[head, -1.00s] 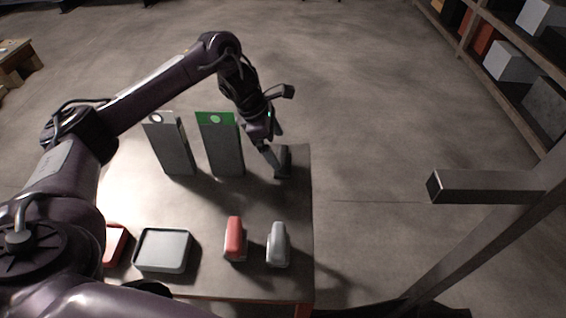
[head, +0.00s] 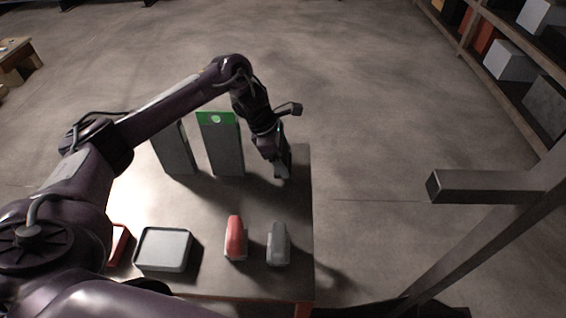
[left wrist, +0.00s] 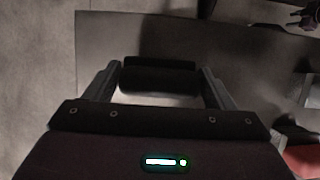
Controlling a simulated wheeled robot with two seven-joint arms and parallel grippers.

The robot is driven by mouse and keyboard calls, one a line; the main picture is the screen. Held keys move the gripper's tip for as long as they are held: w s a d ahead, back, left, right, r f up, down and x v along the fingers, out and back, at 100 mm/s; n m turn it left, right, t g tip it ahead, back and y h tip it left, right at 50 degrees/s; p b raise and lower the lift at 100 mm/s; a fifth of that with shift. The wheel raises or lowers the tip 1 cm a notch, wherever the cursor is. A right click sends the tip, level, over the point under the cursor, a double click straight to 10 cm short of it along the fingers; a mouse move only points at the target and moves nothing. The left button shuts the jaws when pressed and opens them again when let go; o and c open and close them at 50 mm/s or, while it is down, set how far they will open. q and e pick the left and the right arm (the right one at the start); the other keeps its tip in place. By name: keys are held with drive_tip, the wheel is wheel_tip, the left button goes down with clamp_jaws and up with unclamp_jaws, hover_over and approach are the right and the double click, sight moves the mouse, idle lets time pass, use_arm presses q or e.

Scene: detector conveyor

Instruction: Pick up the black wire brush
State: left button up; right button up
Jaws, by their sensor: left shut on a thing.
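The black wire brush (left wrist: 160,78) lies between the two fingers of my left gripper in the left wrist view, its dark body spanning the gap. My left gripper (head: 281,164) is shut on it at the far right part of the table in the head view. There the gripper largely covers the brush, and I cannot tell whether the brush still touches the tabletop. My right gripper is not in view.
Two upright grey panels (head: 223,155) stand left of the gripper, one with a green top. A red brush-like block (head: 236,237) and a grey one (head: 278,244) sit near the table's front. A grey tray (head: 163,270) is at front left. The table's middle is clear.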

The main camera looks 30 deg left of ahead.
use_arm(q)
drive_tip(key=shift+r, duration=0.55)
wheel_tip(320, 180, up, 19)
drive_tip(key=p, duration=0.4)
drive_tip(key=o, duration=0.4)
drive_tip(key=shift+c, duration=1.1)
